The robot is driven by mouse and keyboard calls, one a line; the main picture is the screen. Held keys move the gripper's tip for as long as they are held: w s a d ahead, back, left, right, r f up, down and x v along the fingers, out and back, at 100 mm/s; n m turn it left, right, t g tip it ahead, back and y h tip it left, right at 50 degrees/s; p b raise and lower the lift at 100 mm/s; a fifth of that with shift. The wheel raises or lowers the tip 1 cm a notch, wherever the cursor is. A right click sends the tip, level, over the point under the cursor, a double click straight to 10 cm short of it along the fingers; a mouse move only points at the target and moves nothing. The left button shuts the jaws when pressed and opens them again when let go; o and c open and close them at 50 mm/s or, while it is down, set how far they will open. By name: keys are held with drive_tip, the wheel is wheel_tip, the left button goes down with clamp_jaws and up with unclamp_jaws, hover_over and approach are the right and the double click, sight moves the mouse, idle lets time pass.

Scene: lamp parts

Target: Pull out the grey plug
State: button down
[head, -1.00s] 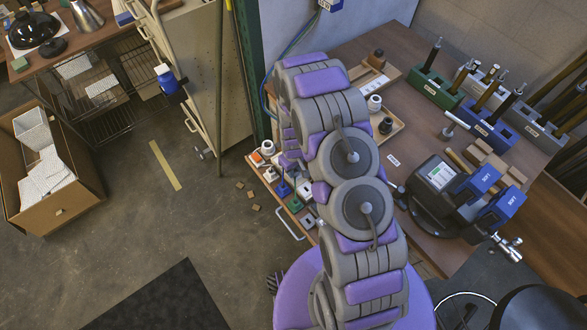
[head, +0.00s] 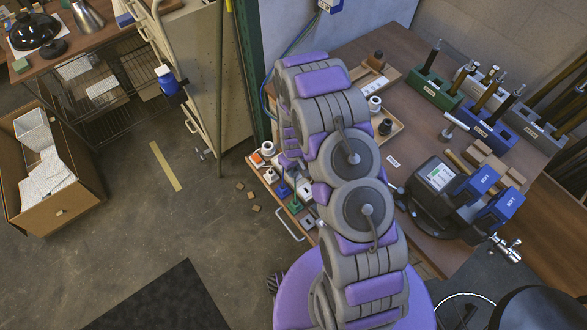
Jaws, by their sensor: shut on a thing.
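My gripper (head: 290,161) shows only in part, small and low beside my grey and purple arm, over the left edge of the workbench. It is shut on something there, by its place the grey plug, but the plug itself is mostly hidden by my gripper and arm. A row of plugs and sockets lies along this edge. A blue plug (head: 283,190) and a green plug (head: 296,206) with upright stems stand just below my gripper in the picture. An orange and white part (head: 257,159) is to its left. Whether the grey plug is seated or free cannot be seen.
The workbench (head: 420,130) holds a black device with a screen (head: 440,176), blue boxes (head: 485,180) and coloured racks with rods (head: 430,88) at the right. A beige cabinet (head: 190,60) stands behind to the left. Small brown blocks (head: 252,195) lie on the open floor.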

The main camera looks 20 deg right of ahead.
drive_tip(key=shift+r, duration=0.2)
idle(0.3)
drive_tip(key=shift+r+p, duration=1)
drive_tip(key=shift+r, duration=1.45)
